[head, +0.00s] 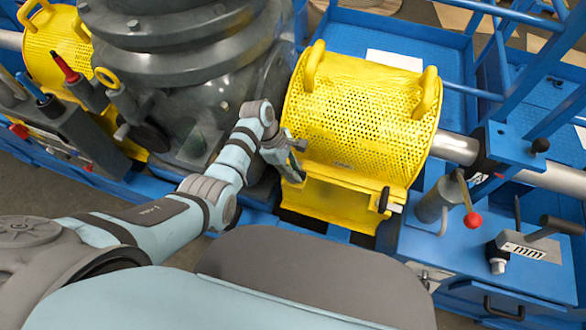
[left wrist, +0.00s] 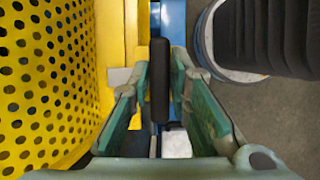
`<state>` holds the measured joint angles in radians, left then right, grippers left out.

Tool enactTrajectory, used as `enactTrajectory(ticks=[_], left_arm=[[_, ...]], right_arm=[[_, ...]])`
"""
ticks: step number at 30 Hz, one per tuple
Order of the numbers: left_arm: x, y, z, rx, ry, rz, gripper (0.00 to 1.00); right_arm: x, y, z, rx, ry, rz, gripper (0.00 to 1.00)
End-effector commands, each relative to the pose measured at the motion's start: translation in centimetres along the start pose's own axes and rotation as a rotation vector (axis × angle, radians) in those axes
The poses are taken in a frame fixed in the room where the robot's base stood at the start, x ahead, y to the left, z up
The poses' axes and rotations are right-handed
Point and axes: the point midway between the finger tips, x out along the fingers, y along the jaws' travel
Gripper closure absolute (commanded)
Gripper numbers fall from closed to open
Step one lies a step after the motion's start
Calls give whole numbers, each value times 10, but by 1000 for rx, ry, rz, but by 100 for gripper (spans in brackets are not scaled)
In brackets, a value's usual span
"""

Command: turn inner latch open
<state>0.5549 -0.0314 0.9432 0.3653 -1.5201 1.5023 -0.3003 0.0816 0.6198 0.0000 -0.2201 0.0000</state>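The yellow perforated guard (head: 355,110) sits over the shaft beside the big grey housing. My left gripper (head: 298,160) is at the guard's near left side, where the inner latch is largely hidden behind it in the head view. In the left wrist view, the latch's upright black handle (left wrist: 160,85) stands between the green-padded fingers of the left gripper (left wrist: 160,100). The fingertips lie close against it on both sides, so the gripper appears shut on it. The outer latch (head: 385,200), also with a black handle, is at the guard's near right corner. My right gripper is not in view.
The grey housing (head: 205,75) stands close left of my left arm. Blue rails (head: 520,15) run along the upper right.

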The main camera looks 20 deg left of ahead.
Motion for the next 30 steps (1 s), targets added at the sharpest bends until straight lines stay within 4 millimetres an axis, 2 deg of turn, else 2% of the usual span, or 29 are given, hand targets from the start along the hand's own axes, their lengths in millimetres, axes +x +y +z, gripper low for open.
enactTrajectory(ticks=[1,2,17,30], left_arm=[[0,0,0,0,0,0,95],[0,0,0,0,0,0,100],[0,0,0,67,0,-29,100],[2,1,0,386,-2,-160,100]], right_arm=[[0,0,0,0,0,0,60],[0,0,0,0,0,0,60],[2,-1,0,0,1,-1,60],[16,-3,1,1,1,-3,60]])
